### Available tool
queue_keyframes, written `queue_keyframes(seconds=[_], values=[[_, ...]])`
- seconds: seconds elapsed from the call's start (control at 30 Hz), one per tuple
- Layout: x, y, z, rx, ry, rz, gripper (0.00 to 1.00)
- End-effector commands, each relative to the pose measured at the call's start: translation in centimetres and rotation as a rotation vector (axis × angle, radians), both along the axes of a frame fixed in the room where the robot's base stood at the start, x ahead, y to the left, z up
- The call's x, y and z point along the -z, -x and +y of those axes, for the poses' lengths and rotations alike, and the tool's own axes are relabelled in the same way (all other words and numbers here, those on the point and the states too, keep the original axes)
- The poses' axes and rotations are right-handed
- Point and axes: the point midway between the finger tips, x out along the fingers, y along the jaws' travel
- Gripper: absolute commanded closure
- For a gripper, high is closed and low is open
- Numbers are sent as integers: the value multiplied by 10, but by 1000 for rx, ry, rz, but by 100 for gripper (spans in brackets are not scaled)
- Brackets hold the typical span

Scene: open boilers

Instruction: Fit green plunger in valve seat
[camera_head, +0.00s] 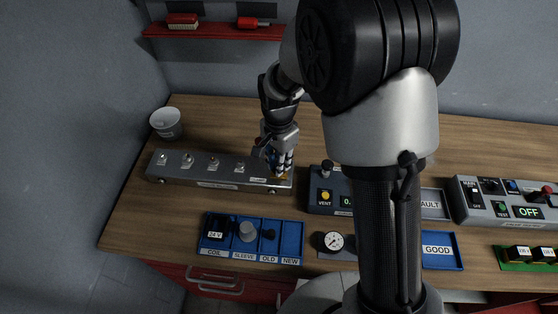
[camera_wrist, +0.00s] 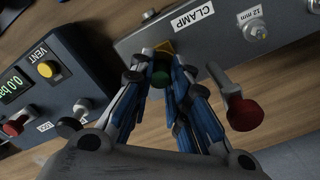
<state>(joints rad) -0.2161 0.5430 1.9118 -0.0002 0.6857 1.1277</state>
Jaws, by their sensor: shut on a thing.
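A yellow-brown piece (camera_wrist: 164,47) shows on the block just beyond the fingertips. The valve seat cannot be made out clearly; the fingers hide the spot below the plunger. In the head view my gripper (camera_head: 279,165) hides the plunger.
A red-knobbed lever (camera_wrist: 244,113) stands close to my fingers. A blue tray (camera_head: 285,225) holds a coil, a grey sleeve and a dark piece; its NEW compartment looks empty. The VENT box (camera_head: 325,200) is right of the block. A white cup (camera_head: 166,122) stands back left.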

Motion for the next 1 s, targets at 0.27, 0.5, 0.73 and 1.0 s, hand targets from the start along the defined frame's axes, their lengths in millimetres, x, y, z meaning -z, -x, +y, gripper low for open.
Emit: queue_keyframes(seconds=[0.27,0.5,0.73,1.0], values=[[2,0,0,0,1,1,100],[2,0,0,0,0,0,82],[2,0,0,0,0,0,67],[2,0,0,0,0,0,61]])
